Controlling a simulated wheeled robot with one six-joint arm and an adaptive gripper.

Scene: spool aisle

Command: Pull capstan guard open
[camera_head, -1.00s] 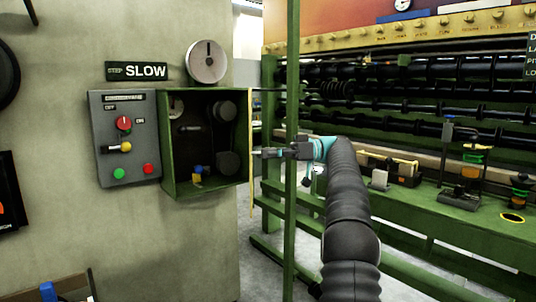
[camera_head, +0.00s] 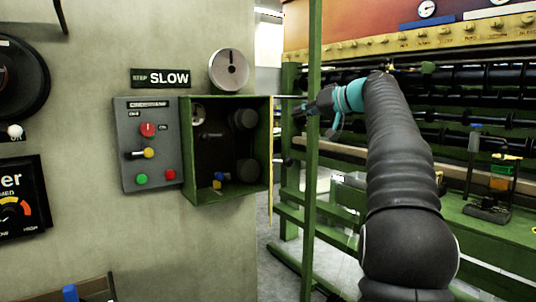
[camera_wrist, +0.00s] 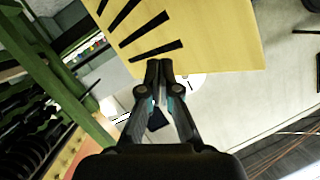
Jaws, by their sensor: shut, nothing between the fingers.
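The capstan guard shows in the wrist view as a yellow panel (camera_wrist: 205,35) with black slanted stripes. In the head view it is a thin yellow edge (camera_head: 271,160), almost edge-on, at the right side of the green box (camera_head: 197,203). The box front is open and its dark inside with rollers (camera_head: 244,119) is visible. My gripper (camera_head: 298,112) is to the right of the guard's edge in the head view, partly behind a green post. In the wrist view my gripper (camera_wrist: 159,64) is shut and empty, its tips overlapping the panel's lower edge. I cannot tell whether they touch it.
A green upright post (camera_head: 313,200) crosses in front of my gripper. A grey control box (camera_head: 133,170) with buttons is left of the green box. A green machine frame with dark rollers (camera_head: 480,105) stands at right. Grey floor is free between wall and machine.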

